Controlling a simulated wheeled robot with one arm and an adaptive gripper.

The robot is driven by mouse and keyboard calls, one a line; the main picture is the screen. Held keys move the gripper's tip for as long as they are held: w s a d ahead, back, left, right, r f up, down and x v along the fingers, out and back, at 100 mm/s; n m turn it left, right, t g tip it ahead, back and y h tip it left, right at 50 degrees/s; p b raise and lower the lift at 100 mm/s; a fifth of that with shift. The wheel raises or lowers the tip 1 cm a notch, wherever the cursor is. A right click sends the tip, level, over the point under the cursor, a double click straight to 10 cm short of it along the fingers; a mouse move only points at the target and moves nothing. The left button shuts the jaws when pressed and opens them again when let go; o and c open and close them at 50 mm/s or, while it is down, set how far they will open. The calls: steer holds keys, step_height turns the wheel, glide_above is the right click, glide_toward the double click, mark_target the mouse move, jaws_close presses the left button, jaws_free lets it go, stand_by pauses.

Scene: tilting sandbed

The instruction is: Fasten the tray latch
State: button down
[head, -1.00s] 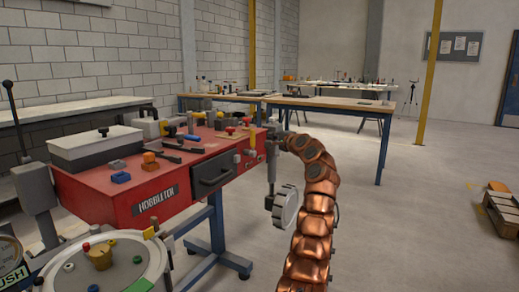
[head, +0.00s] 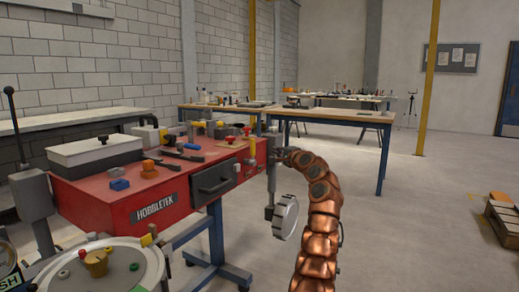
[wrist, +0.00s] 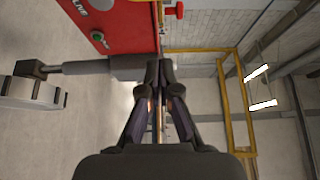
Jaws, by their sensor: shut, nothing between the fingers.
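The red bench unit (head: 110,205) marked HOBBLETEK stands left of centre, with a dark drawer-like front and handle (head: 214,184). I cannot clearly pick out the tray latch in either view. A red knob (wrist: 174,11) sticks out just past that edge.
A grey handwheel (head: 286,217) hangs at the unit's right end, close to my arm; it also shows in the wrist view (wrist: 30,92). A round pale drum top (head: 135,255) is front left. Worktables (head: 335,117) stand behind. The floor at right is clear up to a pallet (head: 503,222).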

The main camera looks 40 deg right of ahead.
mark_target(253, 152)
steer(key=p+x, duration=0.7)
steer(key=p, duration=0.3)
steer(key=shift+a+r, duration=0.15)
steer(key=shift+r, duration=0.25)
steer(key=shift+w+p, duration=0.2)
steer(key=shift+p, duration=0.85)
steer(key=w+p, duration=0.1)
steer(key=p, duration=0.5)
steer(key=shift+w+f, duration=0.1)
steer(key=shift+w, duration=0.05)
steer(key=shift+w+f+b, duration=0.15)
steer(key=shift+f+b, duration=0.35)
steer(key=shift+b, duration=0.55)
steer(key=shift+a+r+b, duration=0.1)
steer(key=shift+a+b, duration=0.25)
steer(key=shift+b, duration=0.9)
